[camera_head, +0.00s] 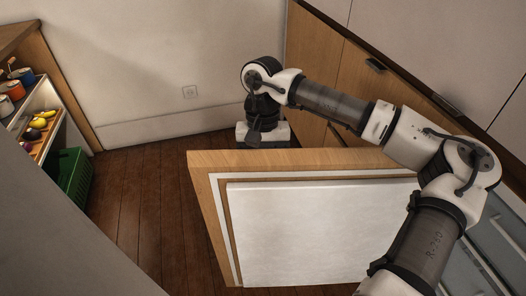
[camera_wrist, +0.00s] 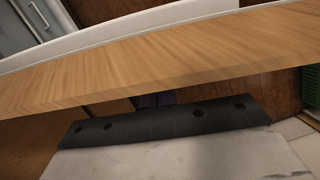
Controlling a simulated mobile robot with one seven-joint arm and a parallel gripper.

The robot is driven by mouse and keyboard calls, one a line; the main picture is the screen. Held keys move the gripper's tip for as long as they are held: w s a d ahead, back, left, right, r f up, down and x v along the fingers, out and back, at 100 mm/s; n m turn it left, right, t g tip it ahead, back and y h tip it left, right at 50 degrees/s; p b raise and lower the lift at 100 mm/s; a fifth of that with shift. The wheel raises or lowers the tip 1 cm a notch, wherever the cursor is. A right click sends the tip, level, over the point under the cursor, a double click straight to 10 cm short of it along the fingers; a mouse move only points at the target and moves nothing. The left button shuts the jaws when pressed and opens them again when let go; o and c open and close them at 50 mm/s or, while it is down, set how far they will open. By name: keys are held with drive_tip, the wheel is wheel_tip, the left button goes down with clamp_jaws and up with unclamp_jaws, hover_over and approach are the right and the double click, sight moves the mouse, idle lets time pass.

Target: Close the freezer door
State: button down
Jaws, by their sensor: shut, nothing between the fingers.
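The freezer door (camera_head: 320,225) stands open in the middle of the head view, with a wood edge and a white inner panel. My arm reaches over from the right, and my gripper (camera_head: 262,133) is at the far, wood-faced side of the door, near its top edge. Its fingers are hidden behind the door there. In the wrist view the door's wood edge (camera_wrist: 160,62) crosses the picture just beyond my gripper (camera_wrist: 155,100). The short dark fingers are shut and empty, partly cut off by that edge; I cannot tell whether they touch it.
Grey freezer drawers (camera_head: 490,250) show at the right, below wooden cabinet fronts (camera_head: 350,75). A shelf with fruit (camera_head: 40,122) and pots, and a green crate (camera_head: 72,175), stand at the left. The wooden floor (camera_head: 150,200) between crate and door is clear.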

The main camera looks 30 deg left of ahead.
drive_tip(key=shift+x, duration=1.8)
drive_tip(key=shift+s, duration=0.1)
